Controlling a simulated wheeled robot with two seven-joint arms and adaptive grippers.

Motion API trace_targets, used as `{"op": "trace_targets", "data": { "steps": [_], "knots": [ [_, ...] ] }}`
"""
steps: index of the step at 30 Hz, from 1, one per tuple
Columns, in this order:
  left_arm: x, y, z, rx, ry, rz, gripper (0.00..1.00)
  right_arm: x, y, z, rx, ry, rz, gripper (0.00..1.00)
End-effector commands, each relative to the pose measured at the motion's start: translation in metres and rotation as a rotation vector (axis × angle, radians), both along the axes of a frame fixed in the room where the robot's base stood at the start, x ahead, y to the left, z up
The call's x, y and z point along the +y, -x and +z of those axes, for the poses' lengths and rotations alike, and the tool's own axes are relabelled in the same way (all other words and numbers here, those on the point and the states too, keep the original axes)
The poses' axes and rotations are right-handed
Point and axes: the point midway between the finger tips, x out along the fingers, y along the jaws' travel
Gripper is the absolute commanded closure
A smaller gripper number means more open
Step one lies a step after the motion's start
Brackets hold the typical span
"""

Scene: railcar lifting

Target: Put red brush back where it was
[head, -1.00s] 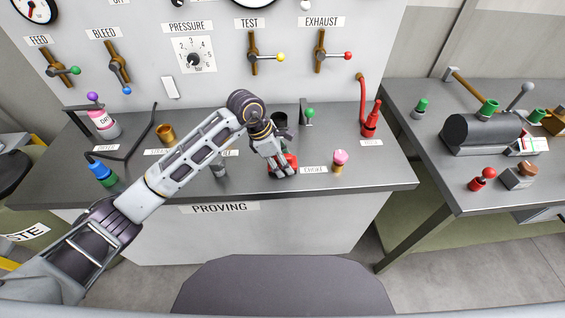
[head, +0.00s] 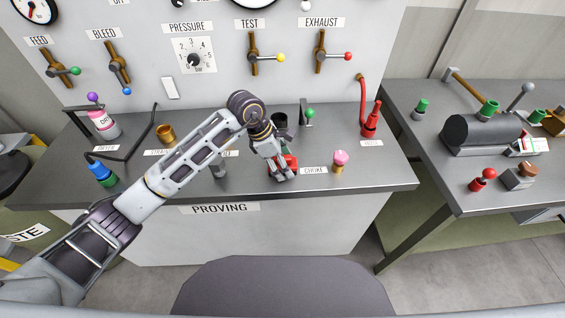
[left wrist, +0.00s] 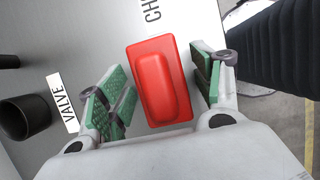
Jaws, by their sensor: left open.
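The red brush (left wrist: 160,82) is a red block with a raised rounded grip on a flat base. In the left wrist view it lies on the grey bench top between my open fingers, with a gap visible on each side. In the head view the red brush (head: 291,160) is partly hidden behind my left gripper (head: 284,175), which points down at it near the front middle of the bench. The green finger pads are apart and hold nothing. My right gripper is not in view.
A CHOKE label (head: 313,170) and a pink-topped brass part (head: 340,160) are just right of the brush. A dark cup (head: 280,121) stands behind it. A VALVE label (left wrist: 62,103) and a dark tube (left wrist: 25,116) lie to the left in the wrist view.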

Motion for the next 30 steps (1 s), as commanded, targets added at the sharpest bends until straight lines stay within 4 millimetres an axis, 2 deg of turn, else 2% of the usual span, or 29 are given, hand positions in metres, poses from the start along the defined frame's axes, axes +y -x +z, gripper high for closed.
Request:
{"op": "trace_targets", "data": {
  "steps": [5, 11, 22, 30],
  "knots": [
    [0.004, -0.001, 0.012, -0.002, 0.001, 0.001, 0.34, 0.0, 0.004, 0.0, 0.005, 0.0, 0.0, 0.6],
    [0.015, 0.0, 0.037, -0.004, -0.001, 0.001, 0.34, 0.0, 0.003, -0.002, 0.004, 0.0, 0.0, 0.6],
    [0.036, 0.002, 0.087, -0.003, 0.0, 0.001, 0.34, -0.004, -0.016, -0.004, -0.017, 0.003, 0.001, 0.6],
    [0.045, 0.003, 0.109, -0.001, -0.001, 0.0, 0.34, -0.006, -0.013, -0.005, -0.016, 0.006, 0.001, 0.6]
  ]
}}
